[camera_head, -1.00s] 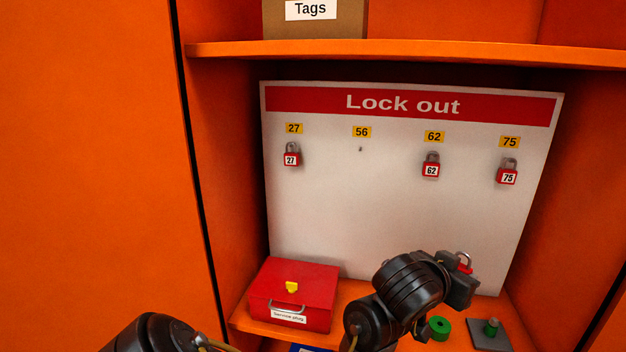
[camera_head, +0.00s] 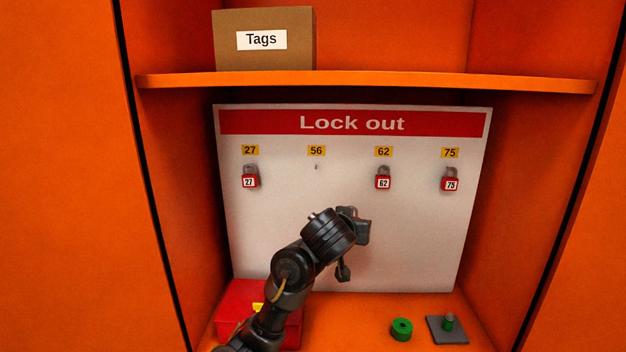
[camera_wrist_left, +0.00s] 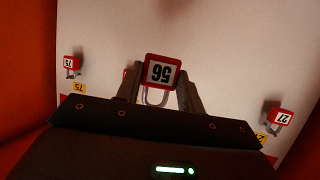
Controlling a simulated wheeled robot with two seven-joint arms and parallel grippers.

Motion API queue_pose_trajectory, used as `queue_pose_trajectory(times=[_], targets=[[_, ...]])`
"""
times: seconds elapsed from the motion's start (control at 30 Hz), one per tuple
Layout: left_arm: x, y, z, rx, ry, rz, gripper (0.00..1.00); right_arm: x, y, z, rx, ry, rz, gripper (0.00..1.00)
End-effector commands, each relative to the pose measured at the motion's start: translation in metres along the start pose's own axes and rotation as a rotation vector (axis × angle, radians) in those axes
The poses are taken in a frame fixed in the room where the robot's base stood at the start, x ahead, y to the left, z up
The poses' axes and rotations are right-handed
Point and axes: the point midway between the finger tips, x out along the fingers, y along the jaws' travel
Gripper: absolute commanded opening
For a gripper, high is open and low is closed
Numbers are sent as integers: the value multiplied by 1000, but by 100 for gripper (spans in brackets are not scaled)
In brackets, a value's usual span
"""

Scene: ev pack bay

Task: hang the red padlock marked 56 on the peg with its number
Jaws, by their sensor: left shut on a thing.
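The red padlock marked 56 (camera_wrist_left: 163,70) shows in the left wrist view, upside down in that picture, with its shackle between the two fingers of my left gripper (camera_wrist_left: 160,92). In the head view my left gripper (camera_head: 354,243) is in front of the lower middle of the white Lock out board (camera_head: 270,240), below and right of the 56 peg, and the padlock is hidden behind it. The peg (camera_head: 317,167) under the yellow 56 label (camera_head: 316,151) is bare. My right gripper is not in view.
Padlocks 27 (camera_head: 249,181), 62 (camera_head: 383,181) and 75 (camera_head: 450,183) hang on their pegs. A shelf (camera_head: 400,82) with a Tags box (camera_head: 230,58) is above. Below are a red box (camera_head: 233,302), a green ring (camera_head: 402,329) and a grey plate (camera_head: 449,337) with a green knob.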

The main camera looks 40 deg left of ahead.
Motion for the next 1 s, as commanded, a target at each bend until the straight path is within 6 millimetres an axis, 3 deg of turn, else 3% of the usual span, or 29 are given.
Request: queue_pose_trajectory(times=[0.03, 0.1, 0.3, 0.67, 1.0], targets=[[2, -21, -22, -19, 3, -58, 14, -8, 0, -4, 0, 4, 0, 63], [6, -45, -40, -48, 3, -123, 14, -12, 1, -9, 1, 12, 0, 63], [8, -87, -70, -99, 0, -240, 14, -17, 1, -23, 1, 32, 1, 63], [10, -97, -76, -110, -2, -266, 14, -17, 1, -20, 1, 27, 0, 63], [27, -102, -81, -109, -2, -265, 14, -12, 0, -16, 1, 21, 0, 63]])
